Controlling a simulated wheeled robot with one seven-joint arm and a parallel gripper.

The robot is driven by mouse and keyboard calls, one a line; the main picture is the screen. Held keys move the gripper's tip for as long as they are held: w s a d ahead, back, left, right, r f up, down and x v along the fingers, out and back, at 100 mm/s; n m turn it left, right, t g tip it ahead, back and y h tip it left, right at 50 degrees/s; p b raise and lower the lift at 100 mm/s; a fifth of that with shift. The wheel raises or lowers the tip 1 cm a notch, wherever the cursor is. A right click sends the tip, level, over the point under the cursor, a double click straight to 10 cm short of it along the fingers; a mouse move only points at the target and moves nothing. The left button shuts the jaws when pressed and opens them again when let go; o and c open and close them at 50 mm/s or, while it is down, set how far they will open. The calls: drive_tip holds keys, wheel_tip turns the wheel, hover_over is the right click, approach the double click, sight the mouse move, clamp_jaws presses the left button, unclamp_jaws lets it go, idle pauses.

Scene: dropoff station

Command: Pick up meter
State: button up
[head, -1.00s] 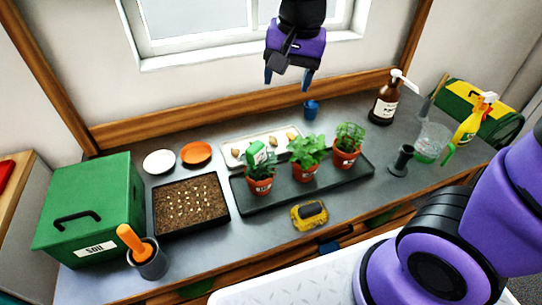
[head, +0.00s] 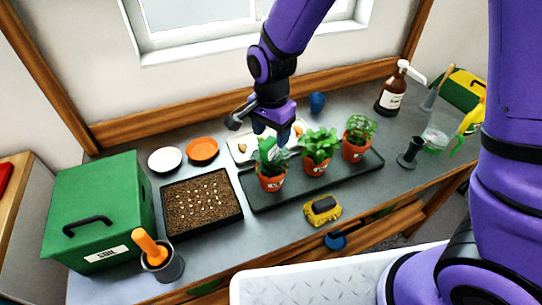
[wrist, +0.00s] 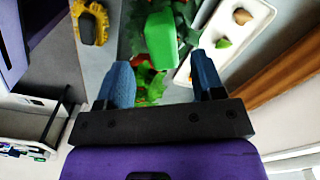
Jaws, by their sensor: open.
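The green meter (head: 267,146) stands in the leftmost potted plant (head: 271,178) on the black tray (head: 258,202), among its leaves. In the wrist view the meter (wrist: 161,40) is a green block ahead of the fingers, with red-orange pot and leaves beside it. My gripper (head: 270,133) points down just above the meter and partly covers it in the head view. In the wrist view my gripper (wrist: 160,68) is open, with its blue fingers apart and nothing visibly held.
Two more potted plants (head: 318,162) stand to the right on the tray. A white tray (head: 236,145) with several small pieces lies behind. A seed tray (head: 202,204) and green soil box (head: 98,210) are at left.

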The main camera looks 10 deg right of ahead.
sight(270, 150)
drive_tip(key=shift+w+a+f, duration=0.1)
drive_tip(key=shift+f, duration=1.55)
drive_tip(key=shift+w+a+f, duration=0.1)
drive_tip(key=shift+f, duration=1.55)
drive_tip(key=c, duration=1.1)
drive_tip(key=shift+r, duration=8.55)
